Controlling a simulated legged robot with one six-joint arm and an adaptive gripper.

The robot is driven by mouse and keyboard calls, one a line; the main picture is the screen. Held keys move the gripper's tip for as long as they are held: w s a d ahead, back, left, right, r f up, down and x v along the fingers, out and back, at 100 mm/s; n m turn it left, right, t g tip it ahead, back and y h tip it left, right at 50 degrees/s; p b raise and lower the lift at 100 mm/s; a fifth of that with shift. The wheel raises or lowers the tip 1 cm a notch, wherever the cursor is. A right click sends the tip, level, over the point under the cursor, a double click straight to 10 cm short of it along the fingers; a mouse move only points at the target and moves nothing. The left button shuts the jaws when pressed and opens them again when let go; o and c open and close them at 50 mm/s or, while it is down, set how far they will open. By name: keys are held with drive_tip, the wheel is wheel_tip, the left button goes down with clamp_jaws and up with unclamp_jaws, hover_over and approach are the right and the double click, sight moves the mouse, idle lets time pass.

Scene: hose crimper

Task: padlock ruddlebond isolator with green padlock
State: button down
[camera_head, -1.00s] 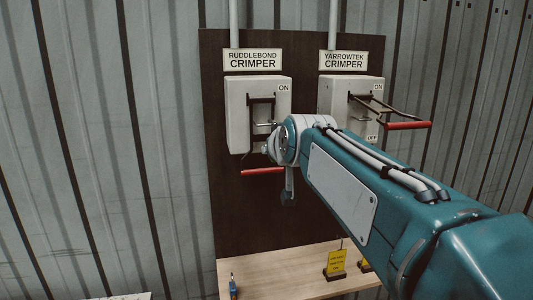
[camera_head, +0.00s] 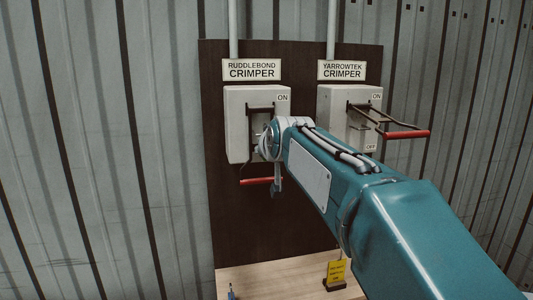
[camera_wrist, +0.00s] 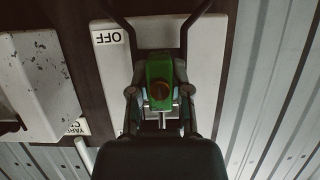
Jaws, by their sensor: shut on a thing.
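The Ruddlebond isolator (camera_head: 238,125) is a pale grey box under its name plate (camera_head: 252,70). Its lever hangs down, with the red handle (camera_head: 256,181) below the box. My gripper (camera_wrist: 160,94) is in front of this box; in the head view my own wrist mostly hides it. In the wrist view it is shut on the green padlock (camera_wrist: 157,70), which has a brown round spot. I cannot tell whether the shackle goes through anything.
The Yarrowtek isolator (camera_head: 337,108) stands to the right, its red-handled lever (camera_head: 406,134) sticking outward. Below is a wooden shelf (camera_head: 270,279) with a yellow sign (camera_head: 336,272) and a small blue item (camera_head: 231,291). Free wall lies to the left.

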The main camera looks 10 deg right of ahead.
drive_tip(key=shift+w+f, duration=0.85)
drive_tip(key=shift+w, duration=0.15)
drive_tip(key=shift+c, duration=2.4)
unclamp_jaws()
